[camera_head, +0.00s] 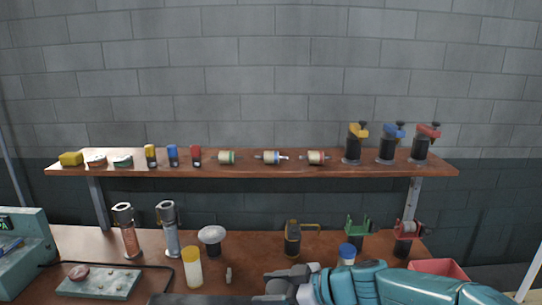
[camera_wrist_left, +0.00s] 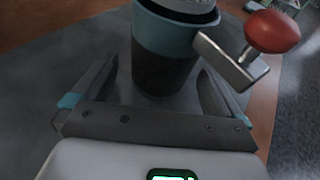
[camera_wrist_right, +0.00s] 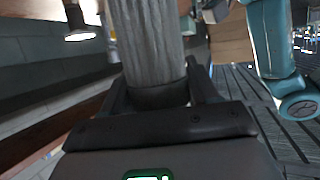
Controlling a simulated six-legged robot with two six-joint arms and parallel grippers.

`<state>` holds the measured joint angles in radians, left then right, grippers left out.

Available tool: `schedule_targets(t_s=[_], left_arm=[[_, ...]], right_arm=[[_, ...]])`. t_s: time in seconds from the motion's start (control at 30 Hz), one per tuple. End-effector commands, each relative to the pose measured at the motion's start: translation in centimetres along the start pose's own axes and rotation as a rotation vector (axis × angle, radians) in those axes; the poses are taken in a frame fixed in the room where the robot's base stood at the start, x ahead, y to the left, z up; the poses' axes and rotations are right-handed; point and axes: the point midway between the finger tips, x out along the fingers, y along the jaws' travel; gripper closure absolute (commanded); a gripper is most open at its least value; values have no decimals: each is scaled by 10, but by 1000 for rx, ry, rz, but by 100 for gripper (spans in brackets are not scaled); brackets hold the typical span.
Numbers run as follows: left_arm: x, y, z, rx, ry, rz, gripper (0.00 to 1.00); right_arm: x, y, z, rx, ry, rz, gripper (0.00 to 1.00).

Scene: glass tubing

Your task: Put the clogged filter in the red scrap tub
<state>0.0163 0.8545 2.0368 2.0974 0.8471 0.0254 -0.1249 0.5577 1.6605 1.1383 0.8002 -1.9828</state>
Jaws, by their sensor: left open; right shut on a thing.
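The red scrap tub (camera_head: 440,268) stands at the right end of the bench in the head view, partly behind my teal right arm. My right gripper (camera_head: 290,278) is low in the middle of the head view, left of the tub. In the right wrist view my right gripper (camera_wrist_right: 158,92) is shut on a grey, ribbed cylinder (camera_wrist_right: 150,45), which looks like the clogged filter. Its far end is cut off by the frame. My left gripper (camera_wrist_left: 160,78) is open, its fingers either side of a teal and black cup-shaped body (camera_wrist_left: 163,60) with a red-knobbed lever (camera_wrist_left: 272,32). I cannot tell whether they touch.
A wooden shelf (camera_head: 330,172) above the bench holds small blocks, spools and clamp-like tools. On the bench stand two metal cylinders (camera_head: 171,230), a white-topped knob (camera_head: 212,236), a yellow-capped bottle (camera_head: 192,268), a blue-capped jar (camera_head: 347,253) and a green holder (camera_head: 357,232).

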Motion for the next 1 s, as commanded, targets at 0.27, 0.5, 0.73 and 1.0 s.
schedule_targets(t_s=[0.27, 0.5, 0.73, 1.0], left_arm=[[0, 0, 0, 0, 0, 0, 0], [0, 0, 0, 0, 0, 0, 0], [0, 0, 0, 0, 0, 0, 0], [0, 0, 0, 1, 0, -1, 0]], right_arm=[[22, 0, 55, 5, -2, 0, 97], [10, 0, 24, -3, 2, 2, 97], [8, 0, 20, 0, 1, 1, 97], [8, 0, 20, 0, 1, 2, 97]])
